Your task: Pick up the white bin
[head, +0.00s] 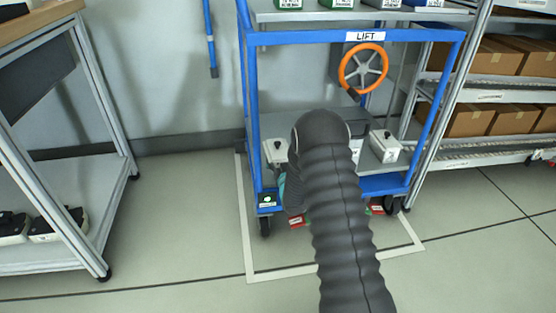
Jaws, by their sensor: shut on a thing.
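A white bin (275,152) with a dark part on top is at the left of the blue cart's lower shelf, right beside my arm's end. My gripper (281,184) is mostly hidden behind my grey ribbed arm; only a small teal and dark part shows just below this bin. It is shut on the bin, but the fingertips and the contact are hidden. I cannot tell whether the bin is clear of the shelf. A second white bin (385,147) stands at the right of the same shelf. A labelled white one between them is partly covered by my arm.
The blue cart (350,37) has a LIFT sign and an orange handwheel (363,67). Red-labelled items lie low under it. A rack with cardboard boxes (468,120) stands right, a workbench frame (105,95) left. Floor between bench and cart is clear.

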